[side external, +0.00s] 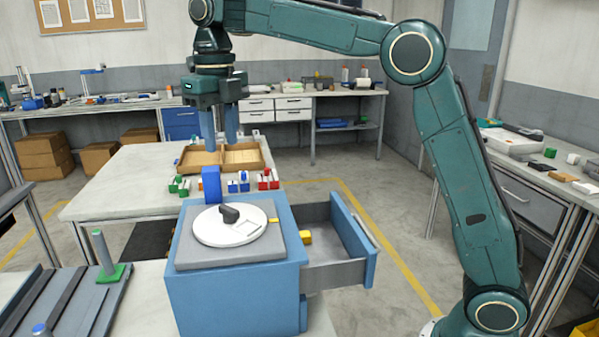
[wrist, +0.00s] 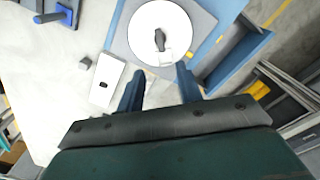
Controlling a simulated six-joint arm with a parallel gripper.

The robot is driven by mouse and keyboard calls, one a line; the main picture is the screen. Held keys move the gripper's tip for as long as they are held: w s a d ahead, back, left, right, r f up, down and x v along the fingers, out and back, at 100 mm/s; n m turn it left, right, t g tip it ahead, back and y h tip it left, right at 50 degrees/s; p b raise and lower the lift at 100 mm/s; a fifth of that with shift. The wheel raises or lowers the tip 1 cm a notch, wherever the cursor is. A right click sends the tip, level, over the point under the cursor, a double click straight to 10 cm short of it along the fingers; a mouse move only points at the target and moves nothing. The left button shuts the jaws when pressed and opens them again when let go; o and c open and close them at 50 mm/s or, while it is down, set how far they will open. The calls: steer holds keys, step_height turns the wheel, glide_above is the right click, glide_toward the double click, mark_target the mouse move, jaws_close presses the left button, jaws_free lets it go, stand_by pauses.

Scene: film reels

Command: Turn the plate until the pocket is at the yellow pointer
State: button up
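The round white plate (side external: 215,232) lies on the grey top of a blue cabinet. My gripper (side external: 219,143) is raised above and behind the plate. Its two blue fingers (wrist: 160,80) are apart with nothing between them.
The blue cabinet (side external: 235,295) has an open drawer (side external: 340,250) on its right. A blue upright block (side external: 211,185) stands behind the plate. A wooden tray (side external: 195,160) and small coloured blocks (side external: 268,180) are on the table behind. The space above the plate looks clear.

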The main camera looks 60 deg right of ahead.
steer(key=shift+a, duration=0.1)
steer(key=c, duration=0.7)
steer(key=shift+a+f+m, duration=0.25)
steer(key=shift+a+m, duration=0.25)
steer(key=shift+m, duration=0.1)
jaws_close()
steer(key=s+a+f+m+t+h, duration=0.15)
steer(key=a+m, duration=0.25)
steer(key=m, duration=0.4)
steer(key=s+a+f+m, duration=0.2)
steer(key=a+f+m, duration=0.15)
steer(key=m, duration=0.45)
steer(key=s+a+f+m+t+h, duration=0.1)
steer(key=a+f+m, duration=0.1)
steer(key=a+m, duration=0.45)
steer(key=s+d+m+t+h, duration=0.1)
steer(key=s+m, duration=0.5)
steer(key=m, duration=0.7)
steer(key=shift+s+d+m+t+h, duration=0.25)
steer(key=shift+m+t+h, duration=0.15)
steer(key=shift+h, duration=0.85)
